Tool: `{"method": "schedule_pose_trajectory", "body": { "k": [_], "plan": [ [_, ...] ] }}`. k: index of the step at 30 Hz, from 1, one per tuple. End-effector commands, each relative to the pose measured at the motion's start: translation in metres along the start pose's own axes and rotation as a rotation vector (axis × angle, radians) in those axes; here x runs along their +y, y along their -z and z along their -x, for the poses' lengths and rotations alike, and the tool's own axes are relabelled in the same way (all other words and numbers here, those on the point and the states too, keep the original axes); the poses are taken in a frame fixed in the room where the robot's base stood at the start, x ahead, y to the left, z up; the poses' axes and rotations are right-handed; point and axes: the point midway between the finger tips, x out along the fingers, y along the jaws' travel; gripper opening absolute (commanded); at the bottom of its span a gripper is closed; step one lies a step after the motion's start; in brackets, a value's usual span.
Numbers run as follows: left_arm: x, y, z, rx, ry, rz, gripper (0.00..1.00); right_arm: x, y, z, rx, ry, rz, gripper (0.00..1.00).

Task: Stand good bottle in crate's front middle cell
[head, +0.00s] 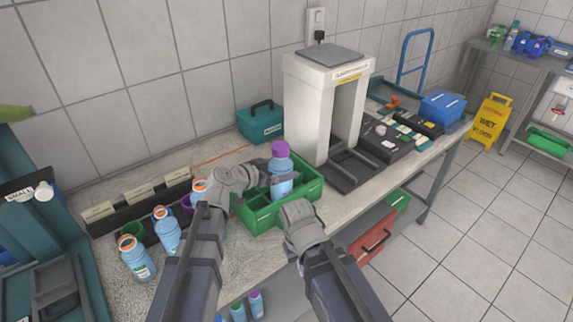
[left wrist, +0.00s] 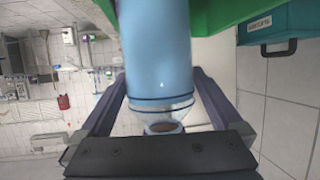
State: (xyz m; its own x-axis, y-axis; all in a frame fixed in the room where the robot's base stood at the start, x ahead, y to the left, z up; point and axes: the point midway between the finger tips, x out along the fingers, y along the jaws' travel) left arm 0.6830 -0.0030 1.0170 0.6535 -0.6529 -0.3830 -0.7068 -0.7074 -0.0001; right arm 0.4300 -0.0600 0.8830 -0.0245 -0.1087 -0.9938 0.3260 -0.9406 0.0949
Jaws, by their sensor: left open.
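A blue bottle with a purple cap (head: 280,150) stands upright in the green crate (head: 254,218). My left gripper (head: 268,172) is open at it, with a finger on either side of the bottle. In the left wrist view the blue bottle body (left wrist: 157,50) fills the space between the open fingers, its neck end towards the palm. Green crate wall (left wrist: 219,14) shows beside it. The bottle's base and its exact cell are hidden in the head view.
Blue bottles with orange tops (head: 138,258) stand on the bench at left, before a dark rack with labels (head: 140,195). A white machine (head: 310,105) stands right of the crate, a teal box (head: 262,122) behind it. More bottles (head: 255,303) stand below.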

Motion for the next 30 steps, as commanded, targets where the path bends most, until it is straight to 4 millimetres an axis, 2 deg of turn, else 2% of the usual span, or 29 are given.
{"method": "schedule_pose_trajectory", "body": {
  "k": [1, 3, 9, 12, 18, 30],
  "plan": [
    [0.002, 0.003, 0.017, 0.0, 0.002, 0.001, 1.0, 0.001, -0.001, 0.009, 0.0, 0.0, 0.0, 0.0],
    [0.002, 0.003, 0.032, 0.001, 0.003, 0.002, 1.0, 0.001, -0.001, 0.015, 0.0, 0.0, 0.0, 0.0],
    [0.002, 0.002, 0.066, 0.001, 0.001, 0.002, 1.0, 0.003, -0.002, 0.027, 0.0, 0.0, 0.0, 0.0],
    [0.001, 0.002, 0.077, 0.001, 0.002, 0.001, 1.0, 0.003, -0.002, 0.031, 0.0, 0.0, 0.0, 0.0],
    [0.001, 0.001, 0.087, 0.0, -0.001, 0.0, 1.0, 0.003, -0.002, 0.034, 0.0, 0.0, 0.0, 0.0],
    [0.0, 0.0, 0.087, 0.0, -0.001, 0.0, 1.0, 0.003, -0.002, 0.033, 0.0, 0.0, 0.0, 0.0]
  ]
}}
